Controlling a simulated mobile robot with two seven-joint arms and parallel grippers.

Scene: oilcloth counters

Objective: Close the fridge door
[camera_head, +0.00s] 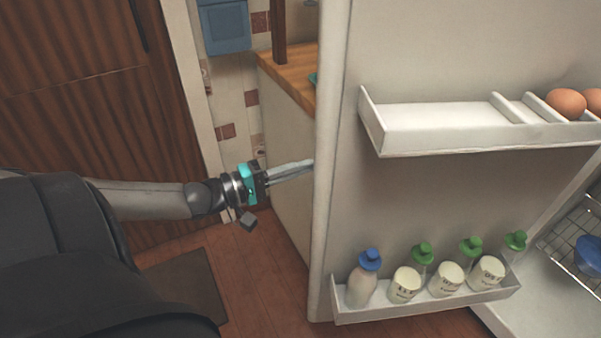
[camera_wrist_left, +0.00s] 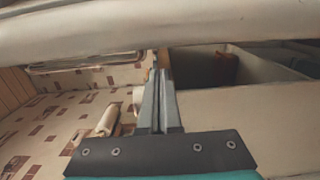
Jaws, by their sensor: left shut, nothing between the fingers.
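The white fridge door (camera_head: 430,50) stands open in the head view, its inner side with shelves facing me. Part of the fridge interior (camera_head: 545,295) shows at the lower right. My left gripper (camera_head: 312,163) is shut and empty, its fingertips at the door's left edge and partly behind it. I cannot tell whether they touch it. In the left wrist view the shut fingers (camera_wrist_left: 160,80) point toward a pale horizontal band across the top, which seems to be the door's edge. My right gripper is not in view.
The door's upper shelf (camera_head: 430,135) holds eggs (camera_head: 566,104). Its lower shelf (camera_head: 430,305) holds several bottles and jars. A wooden-topped counter (camera_head: 290,75) stands behind the door. A brown wooden panel (camera_head: 80,90) is at the left. Reddish floor (camera_head: 250,285) is open below the gripper.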

